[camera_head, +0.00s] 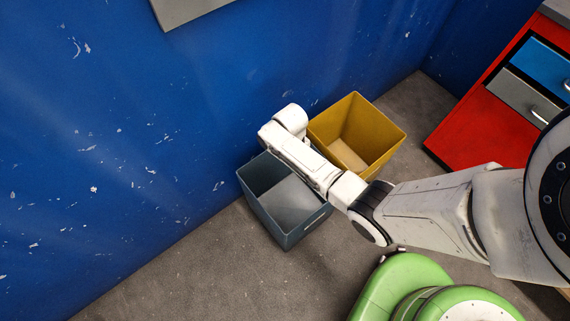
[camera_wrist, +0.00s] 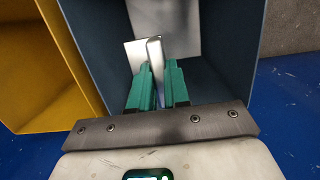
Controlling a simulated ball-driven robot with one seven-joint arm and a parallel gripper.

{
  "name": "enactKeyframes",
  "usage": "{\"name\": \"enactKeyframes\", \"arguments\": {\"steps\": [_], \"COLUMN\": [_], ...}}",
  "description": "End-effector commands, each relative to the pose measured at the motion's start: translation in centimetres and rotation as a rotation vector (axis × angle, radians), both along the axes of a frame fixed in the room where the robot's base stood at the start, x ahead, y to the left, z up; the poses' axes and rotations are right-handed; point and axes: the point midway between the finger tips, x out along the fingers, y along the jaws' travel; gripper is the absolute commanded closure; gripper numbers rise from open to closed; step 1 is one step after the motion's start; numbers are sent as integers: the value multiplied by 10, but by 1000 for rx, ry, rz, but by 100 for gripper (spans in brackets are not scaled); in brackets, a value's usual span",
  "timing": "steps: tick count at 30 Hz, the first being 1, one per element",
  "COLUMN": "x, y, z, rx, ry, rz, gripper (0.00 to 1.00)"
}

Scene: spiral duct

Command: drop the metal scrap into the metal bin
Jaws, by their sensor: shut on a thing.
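In the wrist view my gripper (camera_wrist: 160,75) has its green fingers shut on a bright metal scrap (camera_wrist: 142,54), a bent flat piece that sticks out past the fingertips. The scrap is over the opening of the grey-blue bin (camera_wrist: 230,40), whose walls surround it in this view. In the head view the grey-blue bin (camera_head: 286,228) stands on the floor by the wall, open and with a pale bottom. My arm reaches across its upper right side. My fingers and the scrap are hidden there behind the arm.
A yellow bin (camera_head: 385,125) stands right beside the grey-blue one; its wall is at the left of the wrist view (camera_wrist: 30,70). The blue wall (camera_head: 120,150) runs close behind both bins. A red cabinet with drawers (camera_head: 480,125) is at the right. Grey floor lies in front.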

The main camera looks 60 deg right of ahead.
Motion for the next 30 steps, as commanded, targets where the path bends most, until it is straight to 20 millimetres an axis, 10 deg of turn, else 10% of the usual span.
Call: {"name": "enactKeyframes", "arguments": {"steps": [30], "x": [-1], "y": [0], "z": [-61], "rx": [0], "ry": [-1], "rz": [0], "gripper": [100]}}
